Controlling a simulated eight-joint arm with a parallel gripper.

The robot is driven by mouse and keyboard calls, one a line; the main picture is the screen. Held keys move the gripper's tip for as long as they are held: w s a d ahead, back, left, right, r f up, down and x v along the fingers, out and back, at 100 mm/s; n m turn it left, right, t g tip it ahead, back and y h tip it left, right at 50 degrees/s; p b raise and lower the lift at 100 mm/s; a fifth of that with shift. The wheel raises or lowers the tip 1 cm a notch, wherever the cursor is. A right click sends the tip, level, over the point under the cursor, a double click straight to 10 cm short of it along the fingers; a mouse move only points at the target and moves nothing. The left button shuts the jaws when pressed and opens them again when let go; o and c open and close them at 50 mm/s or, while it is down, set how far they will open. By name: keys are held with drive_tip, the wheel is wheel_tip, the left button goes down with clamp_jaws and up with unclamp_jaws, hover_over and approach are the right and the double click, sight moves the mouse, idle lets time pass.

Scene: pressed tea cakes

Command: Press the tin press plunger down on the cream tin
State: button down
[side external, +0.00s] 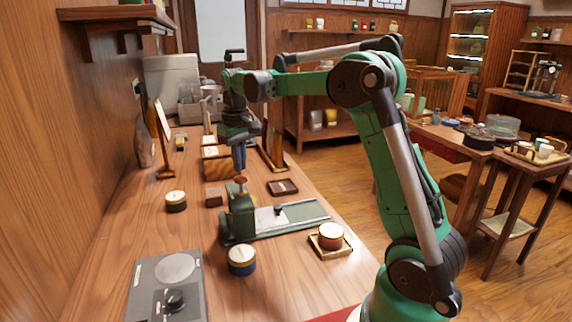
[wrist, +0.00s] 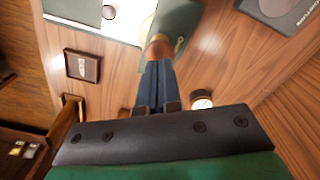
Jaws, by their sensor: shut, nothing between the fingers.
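The green tin press (side external: 238,218) stands on the wooden counter, its red-brown plunger knob (side external: 240,180) on top. My gripper (side external: 239,170) points straight down over the knob with its blue fingers together and empty. In the wrist view the closed fingertips (wrist: 157,66) meet the copper-coloured knob (wrist: 159,48) in the picture; I cannot tell whether they touch it. No tin shows clearly under the plunger. A dark tin with a pale lid (side external: 176,201), a navy tin with a pale lid (side external: 242,261) and a red-brown tin (side external: 330,233) stand around the press; which is the cream tin is unclear.
The red-brown tin sits on a small tray (side external: 316,249). A small dark dish (side external: 283,187) and a brown block (side external: 213,197) lie near the press. A grey scale (side external: 168,288) is at the front left.

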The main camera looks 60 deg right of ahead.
drive_tip(key=shift+f, duration=1.4)
drive_tip(key=shift+r, duration=2.6)
